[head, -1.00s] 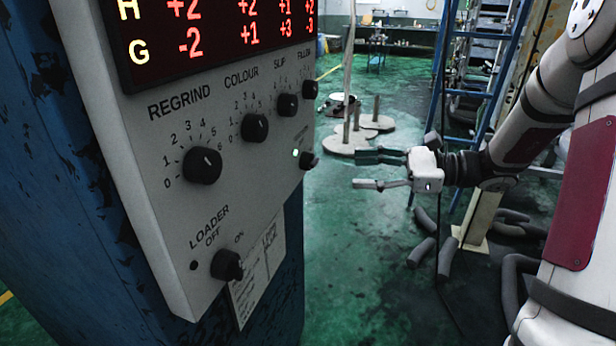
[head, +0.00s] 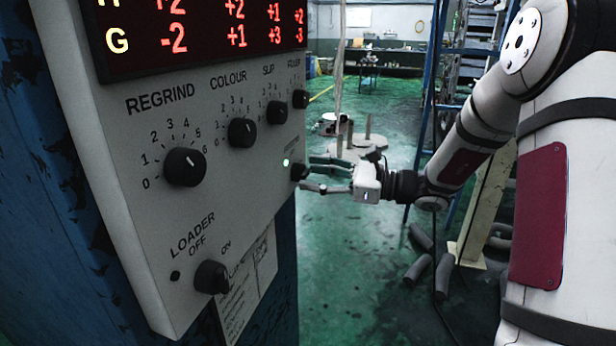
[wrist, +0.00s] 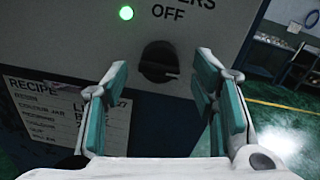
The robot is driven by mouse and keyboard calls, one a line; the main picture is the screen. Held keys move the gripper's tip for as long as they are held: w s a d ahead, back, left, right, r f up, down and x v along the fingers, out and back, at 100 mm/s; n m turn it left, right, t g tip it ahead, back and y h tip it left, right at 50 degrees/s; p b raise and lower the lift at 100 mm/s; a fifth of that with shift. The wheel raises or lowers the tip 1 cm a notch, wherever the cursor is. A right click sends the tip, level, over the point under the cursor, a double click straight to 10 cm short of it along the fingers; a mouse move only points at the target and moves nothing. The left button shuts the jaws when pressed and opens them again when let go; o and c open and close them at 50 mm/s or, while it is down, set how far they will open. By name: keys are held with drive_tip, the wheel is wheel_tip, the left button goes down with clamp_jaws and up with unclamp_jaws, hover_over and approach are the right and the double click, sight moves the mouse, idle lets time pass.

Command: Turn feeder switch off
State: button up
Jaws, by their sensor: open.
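The feeder switch (head: 299,172) is a black rotary knob at the right edge of the grey control panel, with a lit green lamp (head: 286,162) beside it. In the wrist view the knob (wrist: 160,62) sits below the word OFF, part of a label whose upper text is cut off. The green lamp (wrist: 126,13) is lit at upper left there. My gripper (head: 318,173) is open, with its fingers pointing at the knob. In the wrist view its two teal-padded fingers (wrist: 158,82) stand either side of the knob; whether they touch it is unclear.
The panel also carries a LOADER switch (head: 211,277), a REGRIND knob (head: 185,167), a COLOUR knob (head: 242,132) and a red digit display (head: 200,30). A recipe sheet (wrist: 70,110) hangs below.

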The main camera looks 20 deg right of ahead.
drive_tip(key=shift+x, duration=0.95)
drive_tip(key=c, duration=1.1)
drive_tip(key=shift+c, duration=0.2)
